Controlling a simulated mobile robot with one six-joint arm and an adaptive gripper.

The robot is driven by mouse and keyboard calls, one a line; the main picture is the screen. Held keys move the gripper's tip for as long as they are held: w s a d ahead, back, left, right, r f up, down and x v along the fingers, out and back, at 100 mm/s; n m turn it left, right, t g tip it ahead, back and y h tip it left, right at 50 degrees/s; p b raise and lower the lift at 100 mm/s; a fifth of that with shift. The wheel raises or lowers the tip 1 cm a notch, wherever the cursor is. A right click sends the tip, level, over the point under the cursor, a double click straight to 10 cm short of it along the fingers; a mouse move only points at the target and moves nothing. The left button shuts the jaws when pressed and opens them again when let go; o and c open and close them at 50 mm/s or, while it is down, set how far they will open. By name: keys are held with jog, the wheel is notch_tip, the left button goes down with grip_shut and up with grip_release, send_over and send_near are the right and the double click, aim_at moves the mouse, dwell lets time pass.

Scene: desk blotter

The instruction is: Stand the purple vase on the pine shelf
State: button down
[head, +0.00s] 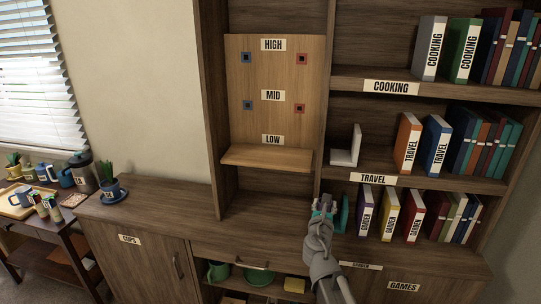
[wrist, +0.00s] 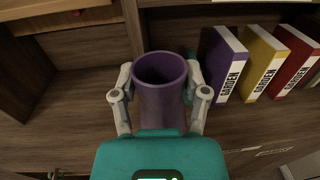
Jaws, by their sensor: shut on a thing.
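The purple vase (wrist: 160,95) is upright in the wrist view, its open mouth facing the camera. My gripper (wrist: 160,93) is shut on it, with one finger on each side. In the head view my gripper (head: 322,208) is in front of the lower right bay, and the vase is mostly hidden there. The pine shelf (head: 266,158) is a light wood ledge at the LOW label, up and to the left of my gripper. It is empty. A light wood edge shows at the top left of the wrist view.
A dark upright divider (head: 326,100) stands between the pine panel and the book bays. Garden books (head: 388,215) stand right of my gripper. A white bookend (head: 346,148) is on the travel shelf. The cabinet top (head: 250,225) below the pine shelf is clear.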

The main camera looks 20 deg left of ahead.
jog(key=shift+d, duration=0.15)
jog(key=shift+r, duration=0.1)
jog(key=shift+w+r+p, duration=0.1)
jog(key=shift+r+p, duration=0.3)
jog(key=shift+p, duration=0.1)
jog(key=a+r+n+y+p, duration=0.1)
jog(key=a+r+p, duration=0.3)
jog(key=r+p, duration=0.5)
jog(key=w+a+r+n+g+y+p, duration=0.1)
jog(key=a+r+p, duration=0.3)
jog(key=r+p, duration=0.5)
jog(key=w+a+r+n+y+p, duration=0.1)
jog(key=a+r+y+p, duration=0.2)
jog(key=r+p, duration=0.6)
jog(key=shift+a+r+g, duration=0.15)
jog(key=shift+a+g, duration=0.25)
jog(key=shift+w, duration=0.1)
jog(key=w+a+f+b, duration=0.6)
jog(key=w+f+b, duration=0.2)
jog(key=w, duration=0.3)
jog(key=shift+w+f+b, duration=0.35)
jog(key=shift+f+b, duration=0.05)
jog(key=shift+f, duration=0.15)
